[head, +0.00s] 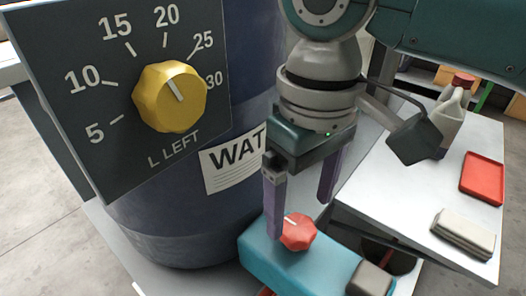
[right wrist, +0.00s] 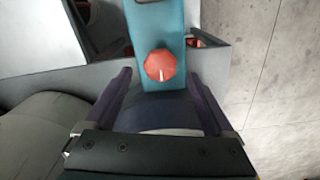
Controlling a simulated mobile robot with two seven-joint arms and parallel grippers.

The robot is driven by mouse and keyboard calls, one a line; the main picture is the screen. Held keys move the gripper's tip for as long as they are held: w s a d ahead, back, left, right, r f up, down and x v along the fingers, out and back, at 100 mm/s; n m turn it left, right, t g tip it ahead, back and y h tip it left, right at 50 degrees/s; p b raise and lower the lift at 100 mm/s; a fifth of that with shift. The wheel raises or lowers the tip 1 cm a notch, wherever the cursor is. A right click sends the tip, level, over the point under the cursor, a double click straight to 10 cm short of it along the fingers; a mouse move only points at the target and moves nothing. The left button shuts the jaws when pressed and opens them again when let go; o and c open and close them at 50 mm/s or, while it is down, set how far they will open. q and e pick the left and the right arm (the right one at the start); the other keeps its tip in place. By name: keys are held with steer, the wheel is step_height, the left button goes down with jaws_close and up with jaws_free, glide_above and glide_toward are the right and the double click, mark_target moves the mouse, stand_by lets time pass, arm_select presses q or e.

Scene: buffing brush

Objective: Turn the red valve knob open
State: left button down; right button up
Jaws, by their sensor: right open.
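The red valve knob (head: 297,232) is a small faceted knob with a white pointer line. It sits on a teal block (head: 262,249) at the foot of the blue tank. My right gripper (head: 300,218) points down over it with its purple fingers apart, one finger partly in front of the knob. In the right wrist view the knob (right wrist: 160,65) lies ahead of the open fingers, roughly midway between their lines and not between the tips. Its white line points toward the gripper there. Nothing is held. My left gripper is not in view.
A dark dial panel with a yellow knob (head: 170,97) stands at upper left, before the blue tank (head: 160,225) with its white label (head: 235,160).

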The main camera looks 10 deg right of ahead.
mark_target(298, 226)
steer(key=shift+f+b, duration=0.7)
steer(key=shift+f, duration=1.3)
steer(key=shift+r, duration=0.1)
steer(key=c, duration=1.4)
